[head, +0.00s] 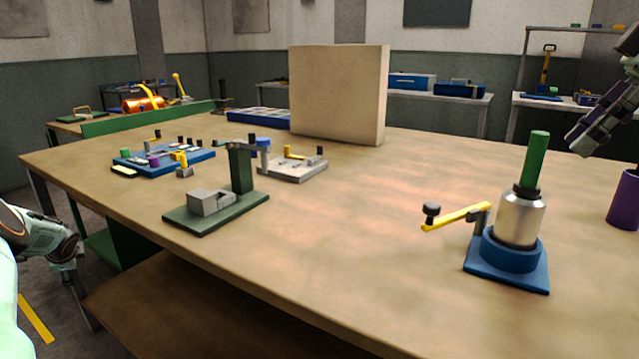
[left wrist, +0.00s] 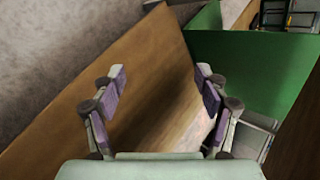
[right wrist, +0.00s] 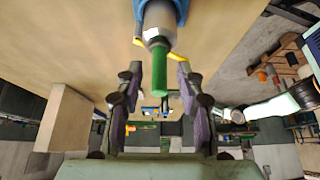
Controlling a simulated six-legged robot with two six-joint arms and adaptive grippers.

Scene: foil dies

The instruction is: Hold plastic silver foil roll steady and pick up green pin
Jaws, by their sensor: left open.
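The silver foil roll (head: 519,217) stands upright in a blue round holder (head: 508,262) on the right of the table in the head view. The green pin (head: 536,160) stands upright out of its dark top collar. My right gripper (head: 580,142) is to the right of the pin, apart from it. In the right wrist view, my right gripper (right wrist: 158,84) is open, and the green pin (right wrist: 159,72) and silver roll (right wrist: 160,18) show ahead between the fingers. My left gripper (left wrist: 160,78) is open and empty, low beside the table's left side.
A yellow arm with a black knob (head: 455,217) juts left from the holder. A purple cylinder (head: 626,200) stands at the right edge. A green fixture (head: 215,207), a blue tool board (head: 165,162) and a tall beige block (head: 338,93) stand farther left. The table's middle is clear.

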